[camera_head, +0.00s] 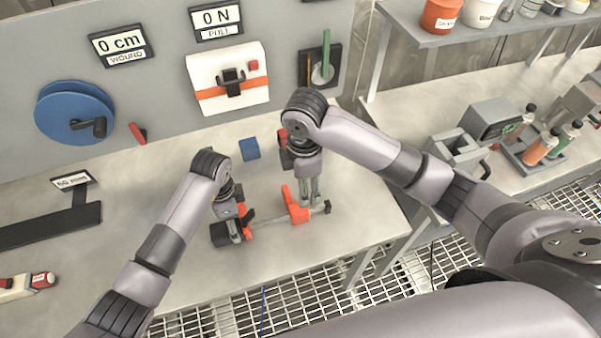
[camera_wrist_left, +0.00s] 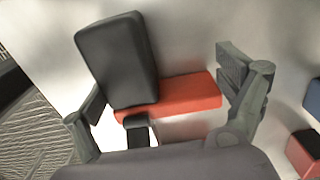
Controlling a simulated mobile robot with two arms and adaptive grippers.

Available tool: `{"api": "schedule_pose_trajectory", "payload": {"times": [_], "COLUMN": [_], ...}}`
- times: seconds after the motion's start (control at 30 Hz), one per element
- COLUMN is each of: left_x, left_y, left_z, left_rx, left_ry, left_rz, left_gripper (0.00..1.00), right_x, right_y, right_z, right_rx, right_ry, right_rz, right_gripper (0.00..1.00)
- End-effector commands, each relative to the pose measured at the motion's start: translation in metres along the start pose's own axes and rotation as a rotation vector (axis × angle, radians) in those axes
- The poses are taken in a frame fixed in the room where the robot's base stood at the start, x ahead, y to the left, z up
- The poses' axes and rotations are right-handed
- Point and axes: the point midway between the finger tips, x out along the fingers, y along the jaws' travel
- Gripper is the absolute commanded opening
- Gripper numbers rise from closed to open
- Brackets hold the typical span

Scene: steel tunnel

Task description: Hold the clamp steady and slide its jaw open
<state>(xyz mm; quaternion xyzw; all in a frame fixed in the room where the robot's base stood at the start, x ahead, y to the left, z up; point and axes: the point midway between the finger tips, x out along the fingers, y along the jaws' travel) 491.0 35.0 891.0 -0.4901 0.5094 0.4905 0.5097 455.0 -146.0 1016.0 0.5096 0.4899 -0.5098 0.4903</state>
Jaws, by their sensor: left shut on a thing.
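The clamp lies on the grey bench, with an orange-red sliding jaw (camera_head: 294,207) standing up on its bar and a black handle (camera_head: 220,235) at its left end. In the left wrist view the black handle (camera_wrist_left: 118,60) and a red part of the clamp (camera_wrist_left: 185,92) lie between the fingers. My left gripper (camera_head: 236,222) (camera_wrist_left: 168,108) is shut on the clamp near its handle end. My right gripper (camera_head: 312,203) points down close beside the sliding jaw, its fingers near each other. I cannot tell whether it touches the jaw.
A blue block (camera_head: 249,149) lies behind the clamp. A blue reel (camera_head: 75,113) and a white box with an orange band (camera_head: 228,80) are on the back panel. A second bench (camera_head: 400,112) with bottles and devices is at right.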

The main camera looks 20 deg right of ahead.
Motion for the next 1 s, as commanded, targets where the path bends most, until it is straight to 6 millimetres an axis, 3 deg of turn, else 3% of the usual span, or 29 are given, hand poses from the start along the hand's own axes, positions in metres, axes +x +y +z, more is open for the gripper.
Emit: {"api": "schedule_pose_trajectory", "payload": {"times": [0.03, 0.07, 0.13, 0.57, 0.67, 1.0], "left_x": [0.001, 0.001, 0.001, -0.005, -0.018, -0.089], "left_y": [0.001, 0.002, 0.001, 0.0, -0.001, -0.001], "left_z": [0.0, 0.0, 0.0, 0.0, 0.0, 0.0], "left_rx": [0.001, 0.001, 0.001, 0.0, 0.0, 0.001], "left_ry": [0.0, 0.0, 0.0, 0.001, 0.001, 0.0], "left_rz": [0.004, 0.004, 0.004, -0.001, -0.003, -0.003], "left_gripper": [0.59, 0.94, 0.99, 1.0, 1.0, 1.0], "right_x": [0.0, 0.0, 0.0, 0.0, 0.0, 0.001], "right_y": [0.0, 0.0, 0.0, 0.0, 0.0, 0.0], "right_z": [0.0, 0.0, 0.0, 0.0, 0.0, 0.0], "right_rx": [0.0, 0.0, 0.0, 0.0, 0.0, 0.0], "right_ry": [0.0, 0.0, 0.0, 0.0, 0.0, 0.0], "right_rz": [0.0, 0.0, 0.0, 0.0, 0.0, 0.0], "right_gripper": [0.57, 0.57, 0.57, 0.57, 0.57, 0.57]}}
